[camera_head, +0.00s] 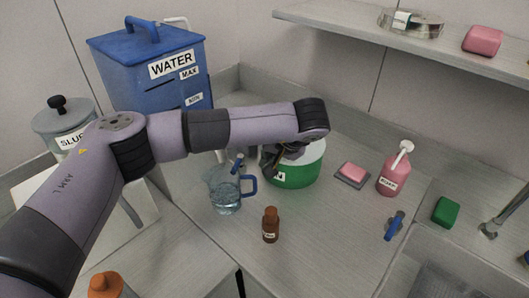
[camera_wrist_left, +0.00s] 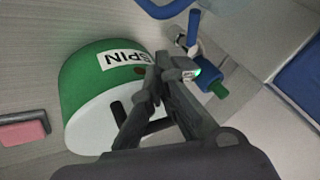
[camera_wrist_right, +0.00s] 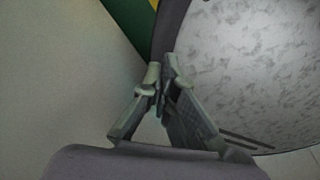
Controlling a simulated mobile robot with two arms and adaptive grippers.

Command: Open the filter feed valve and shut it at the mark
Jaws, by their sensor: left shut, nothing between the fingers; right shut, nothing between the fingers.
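A valve with a blue lever (camera_head: 238,163) shows just above the jug in the head view. In the left wrist view its lever (camera_wrist_left: 193,28) stands up beside a blue body (camera_wrist_left: 208,86) with a green end. The clear jug (camera_head: 224,190) with a blue handle stands below and holds some water; its mark cannot be made out. My left gripper (camera_head: 269,162) is shut and empty, above the green drum; in the left wrist view its fingertips (camera_wrist_left: 166,66) are close beside the valve, contact unclear. My right gripper (camera_wrist_right: 158,77) is shut and empty, outside the head view.
The blue water tank (camera_head: 150,75) stands behind the jug. The green SPIN drum (camera_head: 294,174) is right of it. A brown bottle (camera_head: 270,226) stands in front; a pink soap bottle (camera_head: 393,174) and soap dish (camera_head: 353,182) are right. A shelf (camera_head: 350,30) overhangs the back.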

